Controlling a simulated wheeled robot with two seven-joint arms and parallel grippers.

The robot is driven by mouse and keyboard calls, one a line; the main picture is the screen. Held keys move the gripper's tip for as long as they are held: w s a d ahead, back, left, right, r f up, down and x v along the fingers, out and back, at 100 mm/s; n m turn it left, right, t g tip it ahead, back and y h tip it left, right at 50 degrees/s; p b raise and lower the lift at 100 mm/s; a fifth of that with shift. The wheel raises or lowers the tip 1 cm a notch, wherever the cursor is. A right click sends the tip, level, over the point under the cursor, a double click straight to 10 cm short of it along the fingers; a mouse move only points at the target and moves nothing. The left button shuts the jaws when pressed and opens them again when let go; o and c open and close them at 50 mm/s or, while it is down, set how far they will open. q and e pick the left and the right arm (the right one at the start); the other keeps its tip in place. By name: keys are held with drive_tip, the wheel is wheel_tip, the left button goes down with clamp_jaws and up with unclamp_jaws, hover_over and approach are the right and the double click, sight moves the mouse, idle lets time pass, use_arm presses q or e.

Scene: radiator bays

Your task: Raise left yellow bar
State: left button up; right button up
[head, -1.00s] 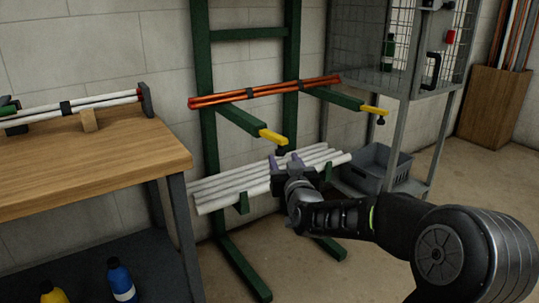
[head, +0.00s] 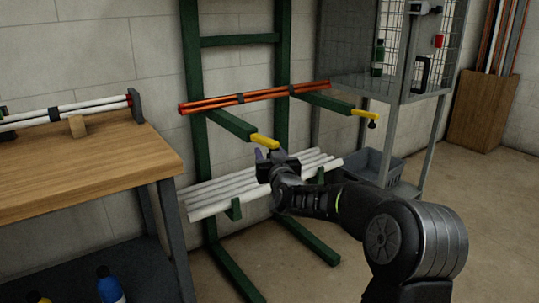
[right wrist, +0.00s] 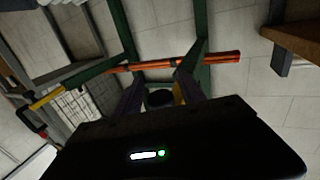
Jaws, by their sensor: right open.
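The left yellow bar (head: 264,142) is the tip of the left green arm (head: 231,123) of the rack and slopes slightly down toward me. My right gripper (head: 268,155) is open just below and beside this tip, with its fingers pointing up. In the right wrist view, the left yellow bar (right wrist: 178,92) shows partly between the two purple fingers, close to the right-hand one, which hides some of it. I cannot tell whether they touch. My left gripper is not in view.
A matching right yellow bar (head: 365,113) ends the right green arm, with a dark knob below. Orange pipes (head: 250,96) lie across both arms. White pipes (head: 232,190) lie on lower supports under my gripper. A workbench (head: 100,167) stands left, a wire cage (head: 400,90) right.

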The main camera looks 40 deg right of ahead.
drive_tip(key=shift+c, duration=0.4)
clamp_jaws()
idle(0.9)
